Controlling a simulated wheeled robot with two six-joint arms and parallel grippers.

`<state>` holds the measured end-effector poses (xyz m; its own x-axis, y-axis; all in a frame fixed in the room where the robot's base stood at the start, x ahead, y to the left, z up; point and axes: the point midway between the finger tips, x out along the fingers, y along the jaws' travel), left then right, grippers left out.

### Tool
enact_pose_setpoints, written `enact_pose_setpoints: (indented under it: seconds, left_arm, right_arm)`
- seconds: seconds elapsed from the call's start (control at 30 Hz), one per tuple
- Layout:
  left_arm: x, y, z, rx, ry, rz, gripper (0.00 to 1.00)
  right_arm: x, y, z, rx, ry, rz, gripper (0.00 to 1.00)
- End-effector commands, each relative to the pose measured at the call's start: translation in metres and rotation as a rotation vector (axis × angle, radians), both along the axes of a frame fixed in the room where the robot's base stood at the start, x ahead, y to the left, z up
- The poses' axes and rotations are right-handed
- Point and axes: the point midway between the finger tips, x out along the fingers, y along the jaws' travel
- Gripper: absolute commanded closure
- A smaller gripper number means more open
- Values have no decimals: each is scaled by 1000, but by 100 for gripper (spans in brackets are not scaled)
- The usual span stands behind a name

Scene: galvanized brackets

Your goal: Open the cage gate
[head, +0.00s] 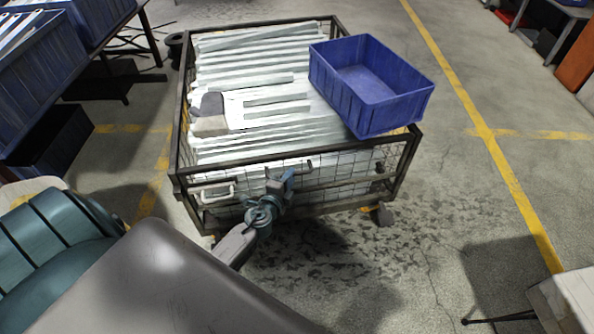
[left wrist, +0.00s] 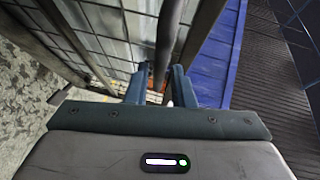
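The wire-mesh cage (head: 180,130) stands in the middle of the head view, with a dark rusty frame. Its gate (head: 335,172) is the mesh front side facing me and looks closed. A white handle (head: 218,188) shows at the gate's left, and a pale bar (head: 300,165) runs along its top. My left gripper (head: 281,183) is at the front of the gate, right of the white handle. In the left wrist view its fingers (left wrist: 160,84) are apart, with a dark bar (left wrist: 167,35) running between or just beyond their tips. Contact cannot be told. My right gripper is out of view.
Pale galvanized brackets (head: 250,60) fill the cage. A blue bin (head: 390,115) rests on its right side. Blue bins on a table (head: 40,70) stand at left. A caster (head: 383,215) shows below the cage. Open concrete floor (head: 450,240) lies right and in front.

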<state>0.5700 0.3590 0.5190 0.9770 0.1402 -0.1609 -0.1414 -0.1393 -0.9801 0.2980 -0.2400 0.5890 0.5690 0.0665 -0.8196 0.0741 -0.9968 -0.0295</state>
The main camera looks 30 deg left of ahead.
Motion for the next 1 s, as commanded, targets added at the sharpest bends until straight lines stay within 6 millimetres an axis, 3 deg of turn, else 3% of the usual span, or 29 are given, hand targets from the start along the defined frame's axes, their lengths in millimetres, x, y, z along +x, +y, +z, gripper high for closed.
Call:
enact_pose_setpoints:
  seconds: [0.1,0.3,0.63,0.77,1.0]
  left_arm:
    - [19,3,-4,-1,0,1,78]
    - [37,5,-7,-1,0,0,78]
    - [40,6,-7,-1,1,0,78]
    - [40,6,-7,-1,1,1,100]
    - [39,6,-8,-1,1,1,100]
  right_arm:
    - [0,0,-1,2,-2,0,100]
    - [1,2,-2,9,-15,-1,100]
    - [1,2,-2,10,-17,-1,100]
    - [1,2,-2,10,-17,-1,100]
    - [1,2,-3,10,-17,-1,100]
